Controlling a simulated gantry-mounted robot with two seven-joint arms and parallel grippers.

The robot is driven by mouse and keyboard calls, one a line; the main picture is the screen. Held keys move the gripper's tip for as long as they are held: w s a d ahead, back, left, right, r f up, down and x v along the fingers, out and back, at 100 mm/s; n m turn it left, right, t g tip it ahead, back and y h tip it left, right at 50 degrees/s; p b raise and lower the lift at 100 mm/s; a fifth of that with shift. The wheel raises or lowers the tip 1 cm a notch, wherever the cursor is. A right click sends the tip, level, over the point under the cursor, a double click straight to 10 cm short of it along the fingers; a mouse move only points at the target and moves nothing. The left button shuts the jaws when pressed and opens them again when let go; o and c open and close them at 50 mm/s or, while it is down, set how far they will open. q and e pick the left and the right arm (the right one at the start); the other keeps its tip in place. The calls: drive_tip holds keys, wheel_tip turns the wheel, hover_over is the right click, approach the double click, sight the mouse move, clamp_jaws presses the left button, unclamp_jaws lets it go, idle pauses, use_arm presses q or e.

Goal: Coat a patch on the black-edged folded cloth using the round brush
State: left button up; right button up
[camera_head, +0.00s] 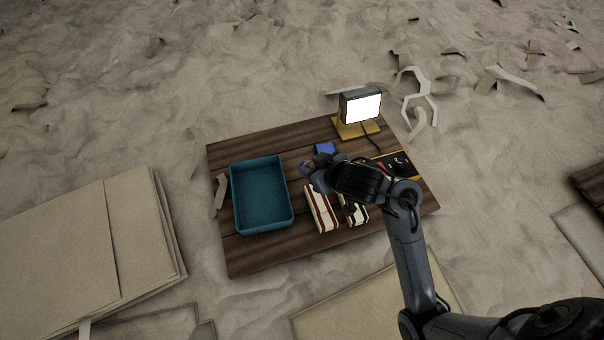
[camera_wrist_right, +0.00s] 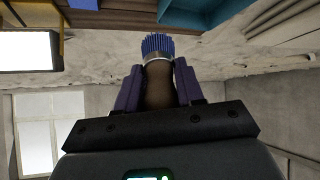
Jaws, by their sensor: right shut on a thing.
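My right gripper (camera_head: 312,172) is shut on the round brush, above the middle of the wooden board. In the right wrist view the brush (camera_wrist_right: 157,45) has blue bristles, a metal band and a brown handle between the two purple fingers. The black-edged folded cloth (camera_head: 360,215) lies on the board, partly hidden under my right arm. A red-brown-edged folded cloth (camera_head: 320,210) lies just left of it. The brush bristles appear clear of both cloths. My left gripper is not in view.
A teal tray (camera_head: 289,212) stands on the left of the wooden board (camera_head: 240,258). A lit lamp (camera_head: 361,107) on a yellow base stands at the back. A small blue item (camera_head: 325,149) lies behind my gripper. A black and yellow item (camera_head: 403,163) lies at the right.

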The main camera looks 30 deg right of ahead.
drive_tip(key=s+d+m+h+p, duration=0.25)
drive_tip(key=s+d, duration=0.25)
drive_tip(key=d, duration=0.7)
drive_tip(key=shift+n, duration=0.35)
drive_tip(key=f+b, duration=0.5)
drive_tip(key=shift+s+a, duration=0.3)
drive_tip(key=shift+a, duration=0.05)
